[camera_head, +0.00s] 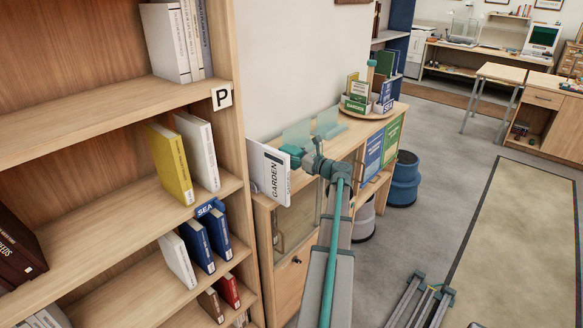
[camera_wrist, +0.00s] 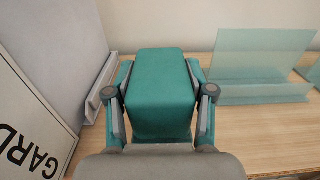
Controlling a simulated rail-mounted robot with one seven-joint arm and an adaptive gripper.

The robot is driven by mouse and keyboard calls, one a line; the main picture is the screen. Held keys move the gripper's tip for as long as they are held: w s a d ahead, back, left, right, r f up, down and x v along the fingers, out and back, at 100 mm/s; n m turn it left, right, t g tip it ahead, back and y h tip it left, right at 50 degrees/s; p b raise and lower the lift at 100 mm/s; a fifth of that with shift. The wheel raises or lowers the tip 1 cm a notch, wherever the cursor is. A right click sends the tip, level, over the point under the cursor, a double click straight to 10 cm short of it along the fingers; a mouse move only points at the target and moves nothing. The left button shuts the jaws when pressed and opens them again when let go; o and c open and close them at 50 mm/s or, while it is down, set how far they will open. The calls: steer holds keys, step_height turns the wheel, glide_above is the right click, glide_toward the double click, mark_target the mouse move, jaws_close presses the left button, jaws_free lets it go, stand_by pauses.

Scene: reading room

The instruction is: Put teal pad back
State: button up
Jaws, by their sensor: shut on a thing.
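The teal pad (camera_wrist: 163,92) is a block with rounded edges, held between the two fingers of my gripper (camera_wrist: 160,84) in the wrist view. In the head view, my gripper (camera_head: 305,157) is over the left part of the low cabinet's wooden top, beside the white GARDEN panel (camera_head: 270,173). A small teal part (camera_head: 291,151) shows at its tip there, and the arm hides some of the cabinet. The wrist view shows the wooden top (camera_wrist: 255,140) under and behind the pad. I cannot tell whether the pad touches it.
The GARDEN panel (camera_wrist: 30,125) stands close on the left in the wrist view, with a pale ledge piece (camera_wrist: 98,90) beside it. A clear greenish stand (camera_wrist: 262,65) is on the right. A tall bookshelf (camera_head: 230,150) borders the left.

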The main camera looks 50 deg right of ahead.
mark_target(292, 166)
steer(key=shift+f+p, duration=0.65)
steer(key=shift+f, duration=2.3)
steer(key=shift+f, duration=0.2)
steer(key=o, duration=1.1)
steer(key=shift+r, duration=0.1)
steer(key=shift+s+r, duration=0.1)
steer(key=shift+s, duration=0.05)
steer(key=s+b, duration=0.1)
steer(key=s, duration=0.3)
steer(key=s+b, duration=0.1)
steer(key=s, duration=0.2)
steer(key=s+a+b, duration=0.1)
steer(key=s, duration=0.3)
steer(key=shift+s, duration=0.35)
